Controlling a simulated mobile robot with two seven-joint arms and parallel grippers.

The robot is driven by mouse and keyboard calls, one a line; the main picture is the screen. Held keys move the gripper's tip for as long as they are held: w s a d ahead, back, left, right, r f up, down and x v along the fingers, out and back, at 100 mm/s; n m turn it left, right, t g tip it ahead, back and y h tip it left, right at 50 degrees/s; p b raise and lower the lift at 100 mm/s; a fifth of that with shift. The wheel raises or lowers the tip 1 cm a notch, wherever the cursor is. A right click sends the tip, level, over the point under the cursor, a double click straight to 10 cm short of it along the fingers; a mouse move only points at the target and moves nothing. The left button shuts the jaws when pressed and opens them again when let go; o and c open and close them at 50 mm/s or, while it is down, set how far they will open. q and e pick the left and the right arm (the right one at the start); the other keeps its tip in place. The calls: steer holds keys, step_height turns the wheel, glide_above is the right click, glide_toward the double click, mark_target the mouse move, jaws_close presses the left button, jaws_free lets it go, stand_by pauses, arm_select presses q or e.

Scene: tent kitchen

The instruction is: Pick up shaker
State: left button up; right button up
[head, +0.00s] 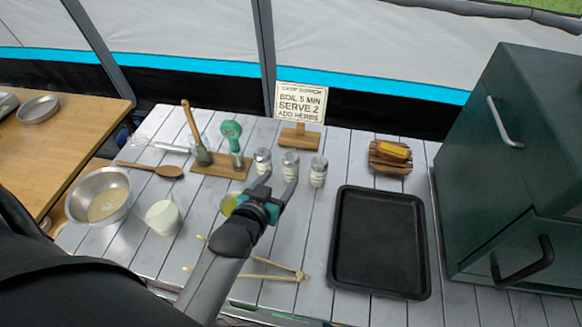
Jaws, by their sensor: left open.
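Three small shakers with metal lids and pale labels stand in a row on the grey slatted table: a left one (262,161), a middle one (290,165) and a right one (318,172). My left gripper (278,181) is open and empty, its fingers pointing toward the left and middle shakers from the near side. In the picture its fingertips overlap or nearly meet the bottoms of these two; I cannot tell whether they touch. The right shaker stands clear of the gripper. My right gripper is not in view.
A black tray (379,243) lies right of my arm, a green cabinet (500,165) beyond it. Wooden tongs (275,271) lie near my forearm. A utensil board (220,166), a white cup (162,217) and a metal bowl (99,196) are left. A sign (300,106) stands behind the shakers.

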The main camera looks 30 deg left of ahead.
mark_target(287, 169)
arm_select(q)
steer(key=x, duration=0.4)
steer(key=shift+s+b, duration=0.1)
steer(key=shift+b, duration=0.3)
steer(key=shift+w+a+f, duration=0.1)
steer(key=shift+w+f, duration=0.2)
steer(key=shift+w, duration=0.3)
steer(key=b+x, duration=0.1)
steer(key=x, duration=0.2)
steer(key=shift+a+f+b, duration=0.15)
steer(key=shift+f+b, duration=0.15)
steer(key=shift+x, duration=0.75)
jaws_close()
